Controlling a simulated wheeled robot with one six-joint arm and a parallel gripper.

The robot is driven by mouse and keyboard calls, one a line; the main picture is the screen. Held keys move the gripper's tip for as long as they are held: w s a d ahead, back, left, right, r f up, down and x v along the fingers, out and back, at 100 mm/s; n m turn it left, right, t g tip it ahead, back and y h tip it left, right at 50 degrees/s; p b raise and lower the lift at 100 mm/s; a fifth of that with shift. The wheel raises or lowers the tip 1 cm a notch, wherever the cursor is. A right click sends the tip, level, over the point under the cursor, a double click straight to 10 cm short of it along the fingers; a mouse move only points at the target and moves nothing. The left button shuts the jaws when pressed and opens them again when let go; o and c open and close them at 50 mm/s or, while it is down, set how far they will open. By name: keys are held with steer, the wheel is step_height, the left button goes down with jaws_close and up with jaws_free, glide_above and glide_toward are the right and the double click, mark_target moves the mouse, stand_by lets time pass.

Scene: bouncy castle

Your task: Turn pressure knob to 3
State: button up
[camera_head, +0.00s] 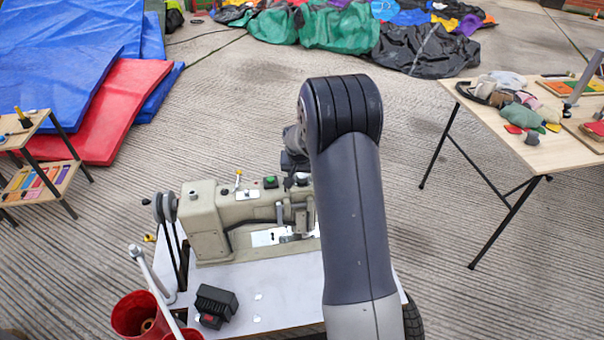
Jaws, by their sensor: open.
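A beige sewing machine (208,222) stands on a white table (275,285) in front of me. My gripper (294,173) is partly hidden by my own arm. It is at the top right end of the machine head, and I cannot tell whether it touches it. The jaws are open. I cannot clearly make out the pressure knob there or read any number on it.
A black box (215,306) and a red bucket (138,316) are at the table's front left. A wooden table (558,148) with cloth pieces stands at right, a small shelf (45,180) at left. Blue mats (65,60) and coloured fabric (335,30) lie behind.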

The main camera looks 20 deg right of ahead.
steer(key=shift+c, duration=0.4)
steer(key=c, duration=0.9)
steer(key=shift+f+m+b, duration=0.1)
steer(key=shift+m+b, duration=0.2)
steer(key=shift+b, duration=0.1)
steer(key=shift+f+m+h+b, duration=0.1)
steer(key=shift+m+h+b, duration=0.3)
steer(key=shift+m+b, duration=0.6)
steer(key=shift+w+a+m+g+h+b, duration=0.1)
steer(key=shift+m+g+h+b, duration=0.4)
steer(key=shift+m+b, duration=0.75)
steer(key=m+g+b, duration=0.1)
steer(key=m, duration=0.2)
steer(key=shift+w, duration=0.1)
steer(key=shift+r+m+g+h, duration=0.15)
steer(key=shift+m+g, duration=0.25)
steer(key=shift+m, duration=0.5)
steer(key=shift+r+m+g+h, duration=0.1)
steer(key=shift+m+g+h, duration=0.25)
steer(key=shift+m, duration=0.8)
